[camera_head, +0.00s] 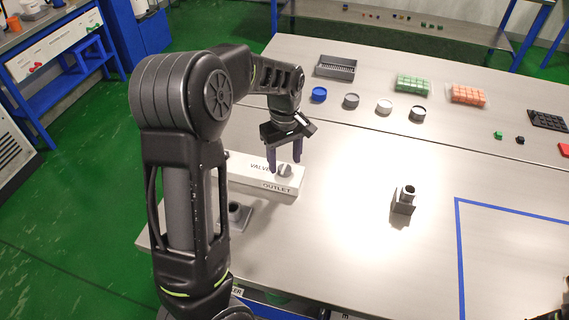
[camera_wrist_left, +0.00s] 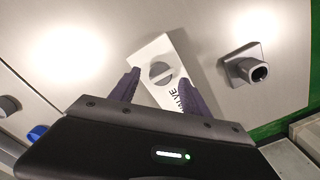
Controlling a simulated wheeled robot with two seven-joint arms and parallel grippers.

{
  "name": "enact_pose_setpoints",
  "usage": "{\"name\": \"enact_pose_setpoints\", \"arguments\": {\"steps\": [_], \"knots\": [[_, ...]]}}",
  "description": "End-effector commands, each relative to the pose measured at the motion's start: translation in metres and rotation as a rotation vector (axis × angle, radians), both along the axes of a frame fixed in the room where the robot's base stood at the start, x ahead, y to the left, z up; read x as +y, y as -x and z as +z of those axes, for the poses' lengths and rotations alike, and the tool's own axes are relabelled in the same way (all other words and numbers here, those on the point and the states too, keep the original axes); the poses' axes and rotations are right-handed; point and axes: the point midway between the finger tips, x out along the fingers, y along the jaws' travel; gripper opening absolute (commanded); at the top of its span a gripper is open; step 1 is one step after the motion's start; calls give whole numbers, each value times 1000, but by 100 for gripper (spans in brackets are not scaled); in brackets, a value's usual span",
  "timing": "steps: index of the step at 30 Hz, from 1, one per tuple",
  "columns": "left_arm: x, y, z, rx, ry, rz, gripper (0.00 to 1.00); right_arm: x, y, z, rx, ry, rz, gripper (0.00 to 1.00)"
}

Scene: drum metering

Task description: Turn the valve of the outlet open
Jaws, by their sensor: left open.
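The white valve block (camera_head: 240,170) lies on the table, lettered VALVE on top and OUTLET on its end face. Its round grey knob (camera_head: 285,171) is near the OUTLET end. The left wrist view shows the knob (camera_wrist_left: 161,73) with a raised bar across it, on the white block (camera_wrist_left: 152,54). My left gripper (camera_head: 284,158) points down over the knob, open, with its dark purple fingers on either side. I cannot tell whether they touch it. At the lower right edge, dark parts, perhaps of my right gripper (camera_head: 562,300), are cut off.
A grey socket on a plate (camera_head: 237,216) stands in front of the block, partly behind my arm. A grey fitting (camera_head: 404,199) stands to the right. Round caps (camera_head: 319,94) and several trays lie at the back. Blue tape (camera_head: 459,250) marks the front right area.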

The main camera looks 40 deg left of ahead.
Motion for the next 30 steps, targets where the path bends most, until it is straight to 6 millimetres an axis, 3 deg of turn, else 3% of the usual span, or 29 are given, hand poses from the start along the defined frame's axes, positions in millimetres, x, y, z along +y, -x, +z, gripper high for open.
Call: {"name": "enact_pose_setpoints", "arguments": {"steps": [6, 12, 30], "knots": [[0, -1, 37, -4, -1, 0, 55, 0, -1, -4, -2, -2, 1, 42], [0, 0, 55, 0, 0, 1, 55, 0, -1, -5, -3, -2, 0, 42], [0, 0, 57, 1, 0, 1, 55, 0, -1, -5, -3, -2, 0, 42]]}}
